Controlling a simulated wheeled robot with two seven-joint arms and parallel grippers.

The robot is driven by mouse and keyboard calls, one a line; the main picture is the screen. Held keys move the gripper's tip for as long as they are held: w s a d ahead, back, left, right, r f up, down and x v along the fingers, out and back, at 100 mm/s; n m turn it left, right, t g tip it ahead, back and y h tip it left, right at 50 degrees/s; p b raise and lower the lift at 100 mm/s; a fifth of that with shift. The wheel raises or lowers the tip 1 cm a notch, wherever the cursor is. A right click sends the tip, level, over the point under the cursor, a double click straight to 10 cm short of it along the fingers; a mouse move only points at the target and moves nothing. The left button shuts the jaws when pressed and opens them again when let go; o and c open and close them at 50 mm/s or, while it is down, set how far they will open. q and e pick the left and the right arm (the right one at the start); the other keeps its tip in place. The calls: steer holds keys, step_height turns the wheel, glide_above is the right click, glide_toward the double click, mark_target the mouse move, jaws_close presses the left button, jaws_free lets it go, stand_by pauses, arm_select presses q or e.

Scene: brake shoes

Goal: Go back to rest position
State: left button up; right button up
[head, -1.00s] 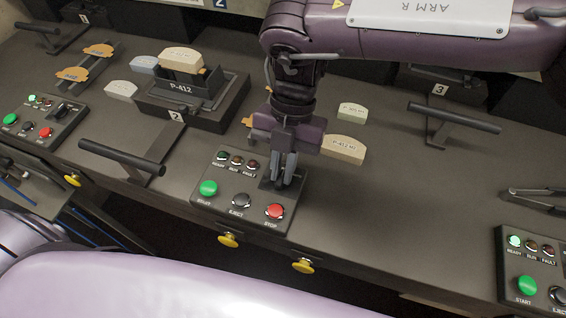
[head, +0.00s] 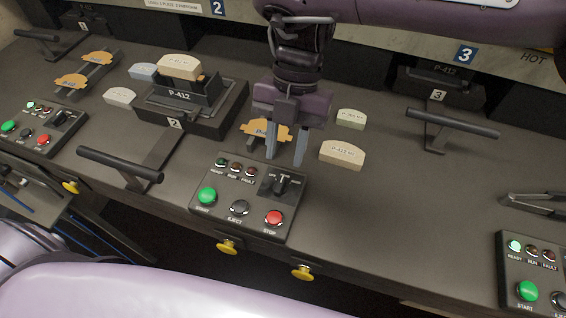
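My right gripper (head: 285,160) hangs above the bench behind the middle control panel (head: 248,203), fingers pointing down and apart. It is open, with nothing between the fingers. The panel's black selector knob (head: 282,184) is in plain view just in front of the fingertips, apart from them. An orange brake shoe plate (head: 262,131) lies behind the fingers and is partly hidden by them. My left gripper is not in view.
Press 2 (head: 195,105) with a tan pad stands left of the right gripper. A tan pad (head: 342,155) and a pale pad (head: 351,119) lie to its right. Bar handles (head: 120,165) (head: 452,122) stick up from the bench. Dark tongs (head: 540,203) lie at the right edge.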

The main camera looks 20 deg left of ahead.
steer(key=shift+v, duration=1.1)
steer(key=shift+r, duration=0.1)
